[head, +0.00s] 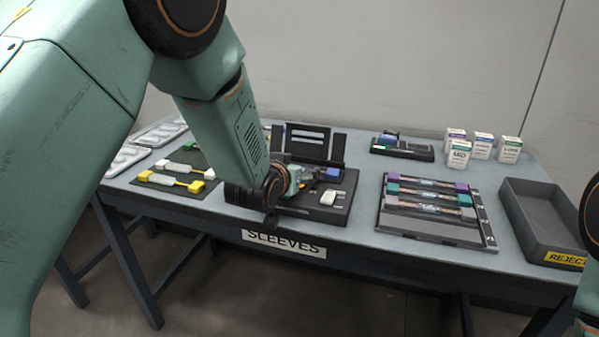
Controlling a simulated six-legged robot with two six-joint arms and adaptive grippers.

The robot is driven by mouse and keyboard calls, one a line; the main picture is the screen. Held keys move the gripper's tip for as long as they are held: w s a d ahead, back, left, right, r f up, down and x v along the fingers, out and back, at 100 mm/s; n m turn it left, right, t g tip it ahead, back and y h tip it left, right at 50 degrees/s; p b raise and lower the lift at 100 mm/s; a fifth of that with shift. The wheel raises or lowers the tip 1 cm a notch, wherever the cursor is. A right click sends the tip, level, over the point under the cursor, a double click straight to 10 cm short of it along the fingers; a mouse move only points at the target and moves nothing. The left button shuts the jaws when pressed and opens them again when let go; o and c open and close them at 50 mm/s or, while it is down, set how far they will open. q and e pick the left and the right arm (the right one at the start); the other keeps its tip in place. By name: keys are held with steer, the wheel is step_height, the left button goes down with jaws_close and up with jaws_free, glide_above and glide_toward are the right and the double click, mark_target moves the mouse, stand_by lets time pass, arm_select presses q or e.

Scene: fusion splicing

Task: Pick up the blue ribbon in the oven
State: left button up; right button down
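A small black device (415,152) with a green light stands at the back of the table; a blue piece (390,136) shows on its left part. I cannot tell for sure whether it is the oven. A larger black machine (338,213) with a raised lid stands at the front middle, with another blue block (333,174) at its right side. My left gripper (303,183) is low over this machine, just left of that block. Its fingers are small and partly hidden, so its opening and any contact are unclear. My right gripper is out of view.
A rack (438,233) of purple and teal-ended ribbons lies right of the machine. A grey reject bin (550,252) is at far right. Several small boxes (483,146) stand behind. Ribbons with yellow and white ends (172,181) lie at left. My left arm covers much of the left side.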

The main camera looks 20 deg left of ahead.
arm_select(q)
steer(key=c, duration=1.2)
